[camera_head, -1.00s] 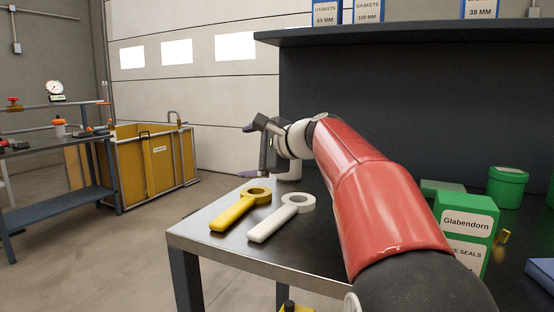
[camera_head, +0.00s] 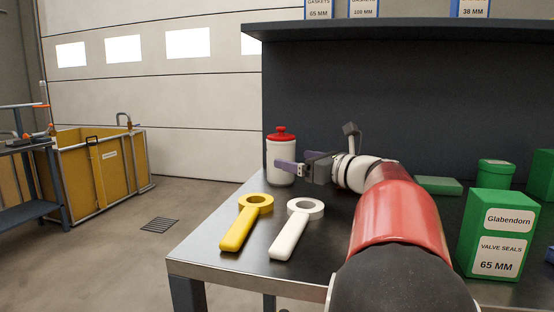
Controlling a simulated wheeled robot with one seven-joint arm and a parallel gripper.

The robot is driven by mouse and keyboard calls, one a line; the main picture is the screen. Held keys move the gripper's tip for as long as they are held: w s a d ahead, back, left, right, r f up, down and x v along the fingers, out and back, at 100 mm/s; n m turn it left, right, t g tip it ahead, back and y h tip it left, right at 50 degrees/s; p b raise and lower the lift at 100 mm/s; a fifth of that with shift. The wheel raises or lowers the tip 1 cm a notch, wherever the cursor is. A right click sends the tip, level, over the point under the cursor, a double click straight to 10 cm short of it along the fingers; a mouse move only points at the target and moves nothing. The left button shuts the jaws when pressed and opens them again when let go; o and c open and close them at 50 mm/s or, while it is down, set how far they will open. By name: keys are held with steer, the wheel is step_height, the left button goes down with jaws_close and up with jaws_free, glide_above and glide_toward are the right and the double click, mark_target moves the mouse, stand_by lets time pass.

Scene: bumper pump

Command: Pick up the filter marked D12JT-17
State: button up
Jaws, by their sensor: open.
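No marking D12JT-17 is legible in the head view, so I cannot tell which thing is the filter. A white canister with a red lid (camera_head: 282,150) stands upright at the far left of the workbench. My gripper (camera_head: 287,166) is open, points left, and has a purple-grey finger overlapping the canister's body in the picture. I cannot tell whether they touch, and part of the canister is hidden.
A yellow ring-ended tool (camera_head: 237,228) and a white one (camera_head: 289,236) lie near the left edge of the workbench (camera_head: 205,240). A green box marked Glabendorn valve seals (camera_head: 496,235), a green tub (camera_head: 495,175) and a flat green box (camera_head: 438,185) stand right. A dark shelf (camera_head: 400,30) hangs above.

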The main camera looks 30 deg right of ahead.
mark_target(276, 152)
steer(key=x, duration=0.8)
steer(key=shift+w+d+r+p, duration=0.1)
steer(key=shift+d+r+p, duration=0.05)
steer(key=shift+p, duration=0.15)
steer(key=c, duration=1.4)
steer(key=shift+r, duration=0.1)
steer(key=shift+c, duration=0.4)
